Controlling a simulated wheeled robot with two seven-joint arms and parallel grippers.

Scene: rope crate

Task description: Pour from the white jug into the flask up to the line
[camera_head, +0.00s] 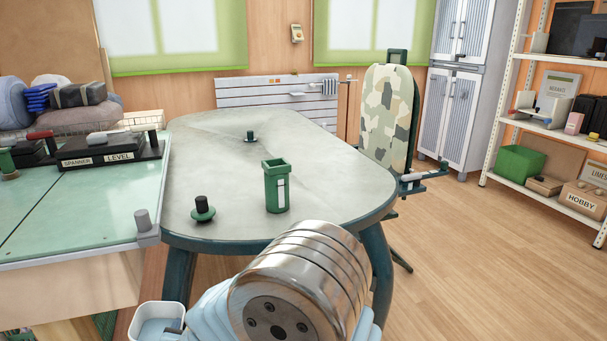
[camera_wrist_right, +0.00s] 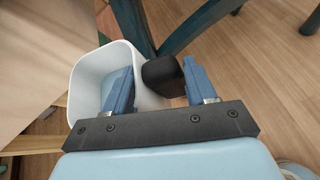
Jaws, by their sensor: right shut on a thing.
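The white jug (camera_head: 146,322) is at the bottom left of the head view, in front of the table and cut off by the frame edge. In the right wrist view the jug (camera_wrist_right: 86,78) shows an open top with pale blue inside, which looks like liquid. My right gripper (camera_wrist_right: 157,88) is shut on its black handle (camera_wrist_right: 163,76). The jug looks about upright. A green square-mouthed vessel with a pale strip on its front, seemingly the flask (camera_head: 270,192), stands upright on the table, apart from the jug. I cannot make out a line on it. My left gripper is not in view.
The grey table (camera_head: 235,225) also holds two green discs with black knobs, one front left (camera_head: 203,210) and one at the back (camera_head: 250,138). A green-topped bench (camera_head: 75,225) adjoins on the left. Table space around the vessel is clear.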

